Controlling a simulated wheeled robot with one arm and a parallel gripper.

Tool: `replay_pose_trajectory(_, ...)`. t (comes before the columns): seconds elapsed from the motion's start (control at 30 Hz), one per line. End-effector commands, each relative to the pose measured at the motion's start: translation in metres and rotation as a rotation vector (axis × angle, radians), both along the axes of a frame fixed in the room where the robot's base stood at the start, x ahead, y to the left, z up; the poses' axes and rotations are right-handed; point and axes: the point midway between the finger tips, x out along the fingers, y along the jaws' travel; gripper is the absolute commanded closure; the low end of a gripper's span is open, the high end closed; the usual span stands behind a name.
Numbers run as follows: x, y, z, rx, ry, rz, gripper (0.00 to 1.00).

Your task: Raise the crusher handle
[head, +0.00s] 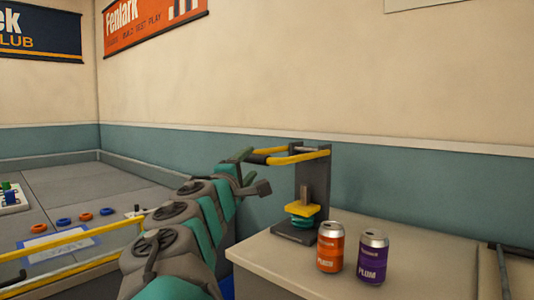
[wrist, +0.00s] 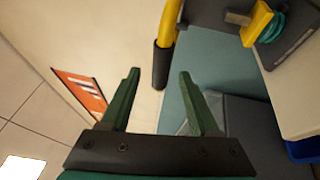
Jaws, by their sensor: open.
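The crusher (head: 313,190) is a dark grey upright stand on the counter, with a yellow press plate and teal coils low on its front. Its yellow handle (head: 300,156) reaches out leftward from the top, roughly level, and ends in a black grip. In the wrist view the black grip (wrist: 161,66) appears between my fingertips, a little beyond them. My gripper (wrist: 159,75) is open, with its two green fingers on either side of the grip in the picture. I cannot tell whether either finger touches it. In the head view my gripper (head: 252,171) is near the grip end.
An orange can (head: 330,248) and a purple can (head: 373,257) stand on the pale counter (head: 275,254) in front of the crusher. A wall is close behind.

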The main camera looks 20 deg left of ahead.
Motion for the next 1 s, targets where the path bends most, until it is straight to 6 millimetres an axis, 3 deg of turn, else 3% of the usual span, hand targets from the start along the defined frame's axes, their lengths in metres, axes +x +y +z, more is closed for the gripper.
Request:
replay_pose_trajectory(0.5,0.063,0.0,0.01,0.002,0.003,-0.001,0.38)
replay_pose_trajectory(0.97,0.074,0.0,0.011,0.0,0.002,-0.001,0.38)
replay_pose_trajectory(1.0,0.074,0.0,0.011,0.0,0.003,-0.001,0.42)
